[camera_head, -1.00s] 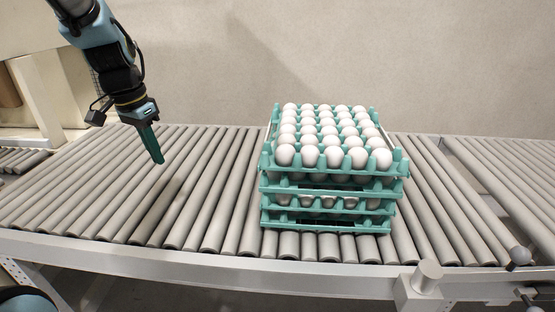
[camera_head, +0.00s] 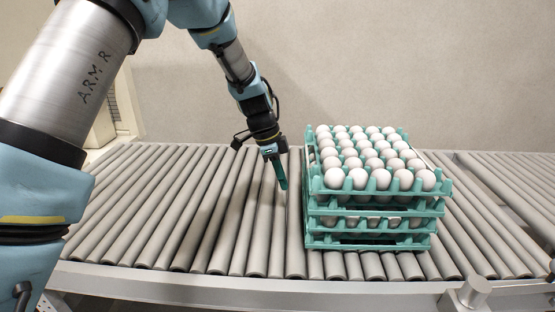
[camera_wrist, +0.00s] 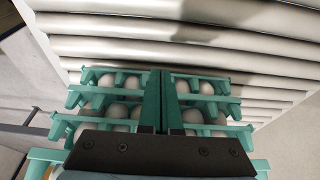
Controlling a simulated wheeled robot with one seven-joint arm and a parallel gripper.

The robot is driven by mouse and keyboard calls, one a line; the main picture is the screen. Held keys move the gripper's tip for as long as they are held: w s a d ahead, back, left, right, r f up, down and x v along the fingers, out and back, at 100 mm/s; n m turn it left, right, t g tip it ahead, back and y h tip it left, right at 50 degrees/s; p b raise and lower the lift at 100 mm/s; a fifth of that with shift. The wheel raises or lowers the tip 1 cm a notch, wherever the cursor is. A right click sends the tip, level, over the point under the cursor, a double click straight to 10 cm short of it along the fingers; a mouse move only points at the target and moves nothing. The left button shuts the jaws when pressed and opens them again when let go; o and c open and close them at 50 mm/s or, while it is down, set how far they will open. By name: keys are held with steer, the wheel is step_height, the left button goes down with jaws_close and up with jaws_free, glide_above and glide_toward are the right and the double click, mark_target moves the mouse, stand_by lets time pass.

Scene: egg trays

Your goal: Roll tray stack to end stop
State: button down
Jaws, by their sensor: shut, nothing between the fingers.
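A stack of teal egg trays (camera_head: 372,240) filled with white eggs (camera_head: 360,178) stands upright on the roller conveyor, right of the middle in the head view. Several tray layers show, with eggs on top. My gripper (camera_head: 283,186) is shut and empty, pointing down just left of the stack, at about the height of the upper trays. A narrow gap seems to lie between them; contact cannot be told. In the wrist view, the closed fingers (camera_wrist: 162,80) lie in front of the tray edges (camera_wrist: 205,100). I cannot clearly identify the end stop.
The grey conveyor rollers (camera_head: 190,215) are bare left of the stack. A short metal post (camera_head: 473,292) stands on the front rail (camera_head: 250,287), right of the stack. More rollers (camera_head: 515,200) continue to the right. A plain wall is behind.

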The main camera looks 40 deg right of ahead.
steer(key=shift+s+d+f+p, duration=0.25)
steer(key=shift+s+d+p, duration=0.35)
steer(key=shift+d, duration=0.25)
steer(key=shift+s+d+f+p, duration=0.25)
steer(key=shift+s+d+p, duration=0.1)
steer(key=shift+s+d, duration=0.4)
